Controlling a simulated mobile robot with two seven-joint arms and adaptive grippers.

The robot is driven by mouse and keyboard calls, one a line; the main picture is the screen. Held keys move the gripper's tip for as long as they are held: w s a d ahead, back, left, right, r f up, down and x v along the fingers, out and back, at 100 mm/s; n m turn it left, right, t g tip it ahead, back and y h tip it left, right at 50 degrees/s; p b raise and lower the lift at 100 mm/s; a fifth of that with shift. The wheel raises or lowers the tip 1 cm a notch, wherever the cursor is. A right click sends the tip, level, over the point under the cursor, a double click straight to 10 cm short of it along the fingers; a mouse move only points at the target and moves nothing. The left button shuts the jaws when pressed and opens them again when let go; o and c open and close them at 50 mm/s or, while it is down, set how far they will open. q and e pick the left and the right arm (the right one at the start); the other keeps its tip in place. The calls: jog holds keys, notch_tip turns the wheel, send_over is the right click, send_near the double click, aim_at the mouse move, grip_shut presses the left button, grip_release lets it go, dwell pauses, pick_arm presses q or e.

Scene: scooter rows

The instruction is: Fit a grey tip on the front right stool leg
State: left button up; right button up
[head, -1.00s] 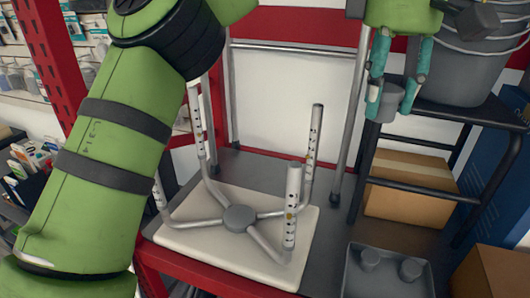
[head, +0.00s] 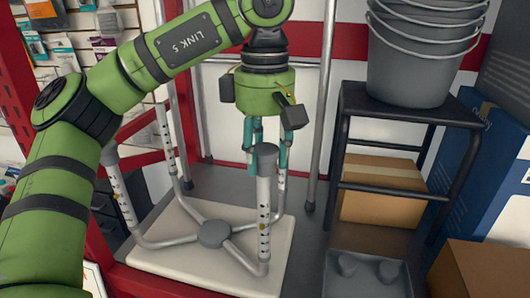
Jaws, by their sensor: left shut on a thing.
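The upturned stool lies with its white seat (head: 190,262) on the bench, its perforated legs pointing up from a grey hub (head: 214,234). My left gripper (head: 267,160) points down over the front right leg (head: 264,215), its teal fingers shut on a dark grey tip (head: 266,154). The tip is upright and in line with the leg, at its top end. How far it sits over the leg, I cannot tell. The back right leg is largely hidden behind the gripper and front leg. My right gripper is out of view.
A red upright (head: 40,60) is at left.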

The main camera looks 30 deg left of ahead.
aim_at(264, 148)
pick_arm(q)
jog(key=shift+a+f, duration=0.2)
jog(key=shift+d+f+b, duration=0.2)
jog(key=shift+f+b, duration=0.1)
jog(key=shift+a+f, duration=0.1)
jog(key=shift+f, duration=0.2)
jog(key=o, duration=1)
jog(key=shift+o, duration=0.2)
jog(key=shift+r+p, duration=0.3)
jog(key=shift+r, duration=0.3)
notch_tip(264, 148, up, 12)
jog(key=shift+p, duration=0.45)
